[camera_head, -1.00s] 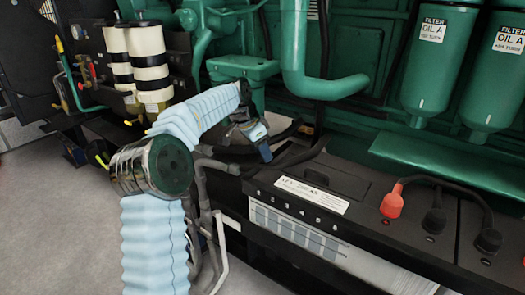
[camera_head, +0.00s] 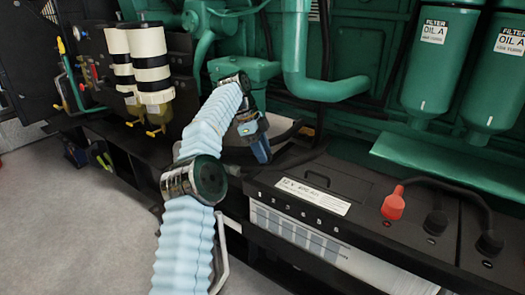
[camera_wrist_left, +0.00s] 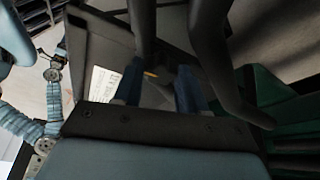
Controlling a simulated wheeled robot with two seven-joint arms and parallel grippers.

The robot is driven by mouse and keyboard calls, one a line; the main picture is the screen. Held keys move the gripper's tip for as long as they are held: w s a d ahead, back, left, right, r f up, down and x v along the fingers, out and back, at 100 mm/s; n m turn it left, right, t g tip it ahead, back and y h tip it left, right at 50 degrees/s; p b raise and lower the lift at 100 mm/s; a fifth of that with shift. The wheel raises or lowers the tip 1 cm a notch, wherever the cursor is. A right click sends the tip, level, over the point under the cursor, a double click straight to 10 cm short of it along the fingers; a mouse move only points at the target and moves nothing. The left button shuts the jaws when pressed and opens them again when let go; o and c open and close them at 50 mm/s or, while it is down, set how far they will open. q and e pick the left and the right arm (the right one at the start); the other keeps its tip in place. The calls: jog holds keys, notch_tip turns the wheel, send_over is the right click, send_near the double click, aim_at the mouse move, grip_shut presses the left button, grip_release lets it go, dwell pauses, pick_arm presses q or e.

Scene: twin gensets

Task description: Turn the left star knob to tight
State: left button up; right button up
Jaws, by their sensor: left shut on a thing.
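My left gripper (camera_head: 262,156) points down beside the left end of the black battery (camera_head: 340,182). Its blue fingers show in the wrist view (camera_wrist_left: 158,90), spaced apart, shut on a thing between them. The left star knob cannot be made out clearly; the fingers and wrist hide the spot in the head view. A small orange-yellow mark (camera_wrist_left: 151,74) shows between the fingers in the wrist view. My right gripper is not in view.
Dark hoses (camera_head: 287,155) run close by the gripper, and dark pipes (camera_wrist_left: 209,40) cross in the wrist view. A green pipe (camera_head: 297,45) and oil filters (camera_head: 435,55) stand behind. A red terminal cap (camera_head: 393,203) lies to the right. Grey floor (camera_head: 60,230) is open at left.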

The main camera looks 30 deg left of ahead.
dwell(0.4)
pick_arm(q)
jog(key=o, duration=1.1)
jog(key=shift+c, duration=0.2)
